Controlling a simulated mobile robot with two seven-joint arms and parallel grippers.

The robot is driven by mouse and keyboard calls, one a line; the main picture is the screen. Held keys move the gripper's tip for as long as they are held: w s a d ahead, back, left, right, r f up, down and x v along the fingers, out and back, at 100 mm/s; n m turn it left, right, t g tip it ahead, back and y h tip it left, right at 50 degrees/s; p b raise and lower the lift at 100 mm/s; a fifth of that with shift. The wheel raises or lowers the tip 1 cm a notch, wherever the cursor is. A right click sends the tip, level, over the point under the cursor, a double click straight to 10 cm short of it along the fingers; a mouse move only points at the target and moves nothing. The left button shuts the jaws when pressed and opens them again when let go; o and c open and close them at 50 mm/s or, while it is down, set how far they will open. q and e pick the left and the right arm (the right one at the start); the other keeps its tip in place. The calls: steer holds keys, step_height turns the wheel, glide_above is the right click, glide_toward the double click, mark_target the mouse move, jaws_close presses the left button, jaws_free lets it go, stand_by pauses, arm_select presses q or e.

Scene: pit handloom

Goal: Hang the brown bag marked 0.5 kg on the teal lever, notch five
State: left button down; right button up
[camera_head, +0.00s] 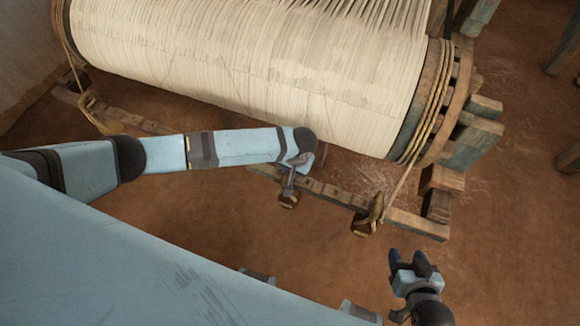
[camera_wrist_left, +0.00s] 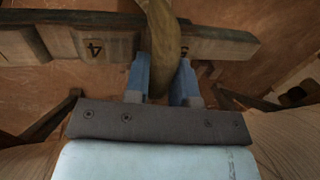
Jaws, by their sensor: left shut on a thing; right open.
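My left gripper (camera_head: 289,186) is shut on a small brown bag (camera_head: 288,201) at the front edge of a notched lever (camera_head: 330,192). In the left wrist view, the blue fingers (camera_wrist_left: 164,88) close around the bag's brown upper part (camera_wrist_left: 160,40), which crosses the lever (camera_wrist_left: 222,43) at the mark 5, right of the mark 4. I cannot tell whether the bag's weight rests on the lever. The lever looks mostly brown wood; no teal is clear on it. The bag's marking is unreadable. My right gripper (camera_head: 409,258) is open and empty, right of the lever.
A second brown bag (camera_head: 365,226) hangs near the lever's right part, beside a rope (camera_head: 400,180) from the beam's end. The large warp beam (camera_head: 250,55) with cream threads lies behind. Another notched lever (camera_head: 125,117) is at left. The brown floor (camera_head: 240,230) in front is clear.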

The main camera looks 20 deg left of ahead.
arm_select(q)
steer(key=c, duration=0.9)
jaws_free()
steer(key=shift+f, duration=0.1)
steer(key=d+r, duration=0.1)
steer(key=r, duration=0.3)
steer(key=r+p, duration=0.1)
steer(key=r, duration=0.4)
steer(key=d+r, duration=0.1)
steer(key=r, duration=0.3)
steer(key=shift+d+r+p, duration=0.3)
steer(key=shift+p, duration=0.05)
